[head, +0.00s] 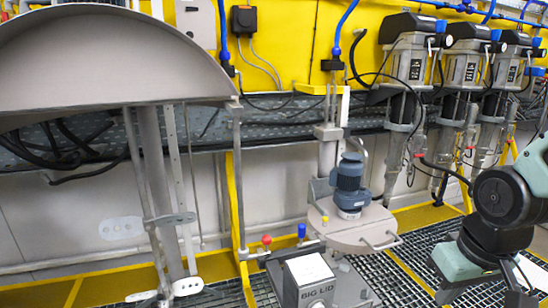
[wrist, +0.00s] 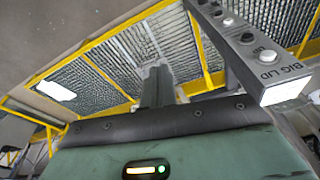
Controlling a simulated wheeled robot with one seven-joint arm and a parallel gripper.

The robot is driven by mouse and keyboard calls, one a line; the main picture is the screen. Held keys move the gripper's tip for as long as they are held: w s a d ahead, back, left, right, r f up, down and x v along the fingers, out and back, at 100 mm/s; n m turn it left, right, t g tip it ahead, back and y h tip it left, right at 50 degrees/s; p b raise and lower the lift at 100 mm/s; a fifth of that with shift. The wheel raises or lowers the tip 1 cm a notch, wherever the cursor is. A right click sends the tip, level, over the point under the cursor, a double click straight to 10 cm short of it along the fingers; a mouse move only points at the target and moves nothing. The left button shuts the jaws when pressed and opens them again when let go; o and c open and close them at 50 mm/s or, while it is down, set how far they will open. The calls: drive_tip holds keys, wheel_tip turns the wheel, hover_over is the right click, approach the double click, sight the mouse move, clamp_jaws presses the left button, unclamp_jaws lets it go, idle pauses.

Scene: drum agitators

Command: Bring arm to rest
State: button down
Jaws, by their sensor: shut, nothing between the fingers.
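My arm (head: 500,200) is folded at the right edge of the head view, with its lower part cut off by the frame. My gripper (wrist: 157,72) points away from the camera in the wrist view, its dark fingers together and empty. A control box labelled BIG LID (wrist: 262,60) with a row of buttons is to the right of the fingers in the wrist view, apart from them. The same box (head: 318,292) stands at the bottom middle of the head view, left of my arm.
A round lid with a blue motor (head: 350,185) is left of my arm. A large grey raised lid (head: 110,55) fills the upper left. Several agitator units (head: 465,70) stand at the back right. Yellow-edged floor grating (head: 415,255) lies below.

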drive_tip(key=s+a+r+n+g, duration=0.1)
drive_tip(key=s+a+n, duration=0.5)
drive_tip(key=s+a, duration=0.6)
drive_tip(key=shift+a+r+g, duration=0.35)
drive_tip(key=shift+a+g, duration=0.25)
drive_tip(key=shift+a, duration=0.5)
drive_tip(key=shift+s, duration=0.1)
